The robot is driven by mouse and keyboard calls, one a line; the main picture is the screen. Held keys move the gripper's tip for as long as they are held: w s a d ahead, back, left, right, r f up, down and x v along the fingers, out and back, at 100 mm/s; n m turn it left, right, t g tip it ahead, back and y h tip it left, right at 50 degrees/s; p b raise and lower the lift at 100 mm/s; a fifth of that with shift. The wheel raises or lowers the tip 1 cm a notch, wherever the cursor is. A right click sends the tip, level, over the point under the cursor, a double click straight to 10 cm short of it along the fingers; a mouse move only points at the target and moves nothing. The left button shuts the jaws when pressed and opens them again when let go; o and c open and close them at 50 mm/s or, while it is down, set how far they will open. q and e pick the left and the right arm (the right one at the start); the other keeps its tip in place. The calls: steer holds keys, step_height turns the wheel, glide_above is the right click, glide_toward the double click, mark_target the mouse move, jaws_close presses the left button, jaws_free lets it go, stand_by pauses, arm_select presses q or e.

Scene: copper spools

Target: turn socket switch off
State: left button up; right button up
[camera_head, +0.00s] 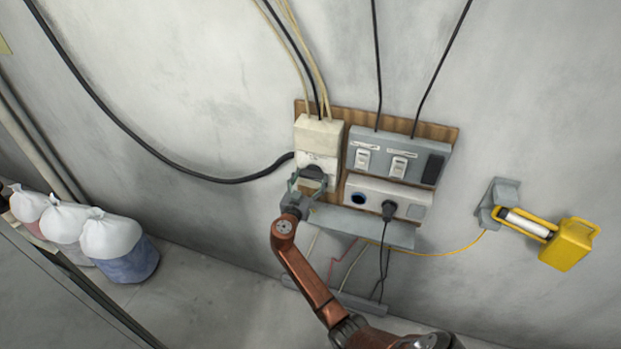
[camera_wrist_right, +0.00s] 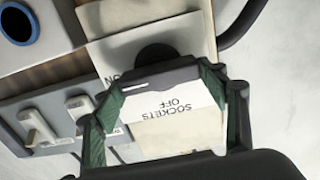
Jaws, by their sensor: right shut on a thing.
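The socket switch (camera_head: 312,171) is a dark handle on the lower part of a cream box on the wall board. In the right wrist view its dark handle (camera_wrist_right: 160,74) spans between my fingertips, in front of a white label reading "SOCKETS OFF" upside down. Part of an "ON" marking shows at the label's left edge. My right gripper (camera_head: 308,182) reaches up from below and is shut on the handle, with one greenish finger on each side; it also shows in the right wrist view (camera_wrist_right: 165,82). My left gripper is not in view.
A grey panel with two white switches (camera_head: 380,161) is right of the cream box (camera_head: 318,136). Below it, a socket panel (camera_head: 413,210) holds a black plug. A grey shelf (camera_head: 352,222) sits beneath. A yellow lamp (camera_head: 568,245) hangs at right; sacks (camera_head: 110,236) stand at left.

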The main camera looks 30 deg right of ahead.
steer(key=shift+c, duration=1.1)
